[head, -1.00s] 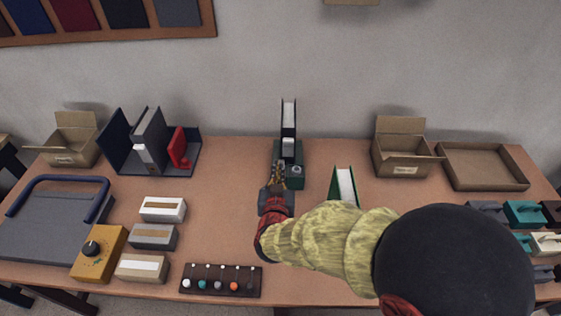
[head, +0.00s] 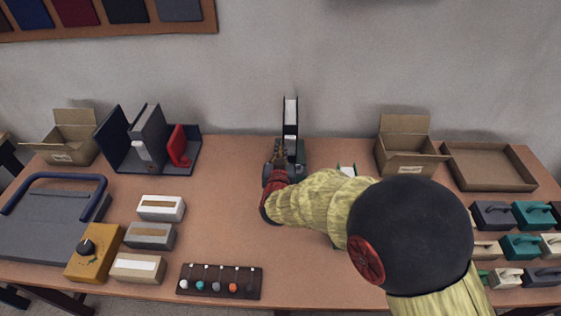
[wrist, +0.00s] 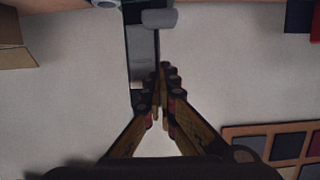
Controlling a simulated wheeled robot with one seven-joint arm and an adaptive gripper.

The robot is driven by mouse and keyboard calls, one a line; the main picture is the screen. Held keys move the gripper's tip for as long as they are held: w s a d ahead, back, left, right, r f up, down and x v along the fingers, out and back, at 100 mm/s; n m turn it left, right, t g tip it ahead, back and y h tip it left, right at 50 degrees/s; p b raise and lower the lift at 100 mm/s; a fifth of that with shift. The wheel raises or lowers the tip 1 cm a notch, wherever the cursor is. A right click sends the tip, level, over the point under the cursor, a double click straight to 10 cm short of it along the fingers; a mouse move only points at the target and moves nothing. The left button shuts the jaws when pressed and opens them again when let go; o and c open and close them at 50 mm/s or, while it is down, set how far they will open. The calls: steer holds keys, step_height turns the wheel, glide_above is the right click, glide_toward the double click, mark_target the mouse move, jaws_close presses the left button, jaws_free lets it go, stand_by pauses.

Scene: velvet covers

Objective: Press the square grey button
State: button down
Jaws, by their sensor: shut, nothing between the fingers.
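A small green stand (head: 300,155) with an upright dark book-like block (head: 290,112) stands at the back middle of the table. My gripper (head: 278,158) is at the front left of this stand, its fingers shut and empty. In the wrist view the fingers (wrist: 160,92) meet in front of the dark upright block (wrist: 143,55), and a light grey rounded piece (wrist: 160,18) lies beyond the tips. I cannot make out a square grey button for certain. My gripper and wrist hide part of the stand, and I cannot tell whether the fingertips touch it.
A dark strip with several coloured knobs (head: 220,281) lies at the front. My arm covers much of a green-and-white item (head: 346,170). Cartons (head: 407,150), a tray (head: 490,184) and handled blocks (head: 521,247) are right. A dark folder stand (head: 190,157) is left.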

steer(key=shift+s+f+b, duration=0.2)
steer(key=shift+f+b, duration=0.3)
steer(key=shift+f, duration=1.3)
